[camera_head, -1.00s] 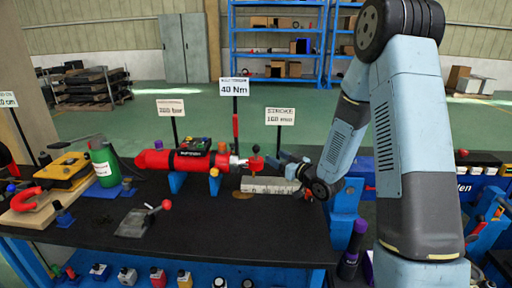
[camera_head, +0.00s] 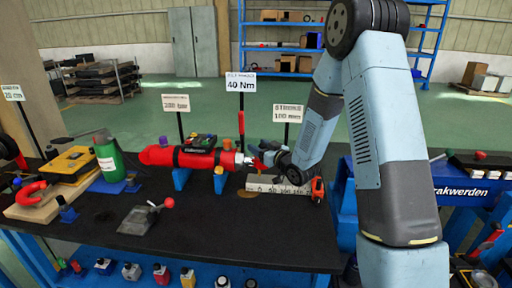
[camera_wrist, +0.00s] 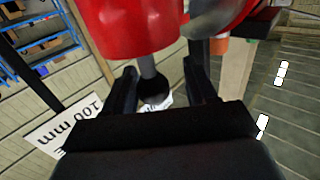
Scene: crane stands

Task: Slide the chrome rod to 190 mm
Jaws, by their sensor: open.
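The red cylinder (camera_head: 160,156) lies level on blue supports on the black bench. The short chrome rod (camera_head: 239,159) sticks out of its right end. My gripper (camera_head: 262,156) is at the rod's outer end, by a small red part (camera_head: 256,163). In the wrist view my open gripper (camera_wrist: 162,88) has its two dark fingers either side of a dark ball (camera_wrist: 154,89) on a grey stem below a large red part (camera_wrist: 125,25). I cannot tell whether either finger touches the ball. A numbered scale block (camera_head: 275,186) lies below the gripper.
A stroke sign (camera_head: 288,115) and a 40 Nm sign (camera_head: 240,83) stand on posts behind the rod. An orange-red object (camera_head: 317,190) is at the scale's right end.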

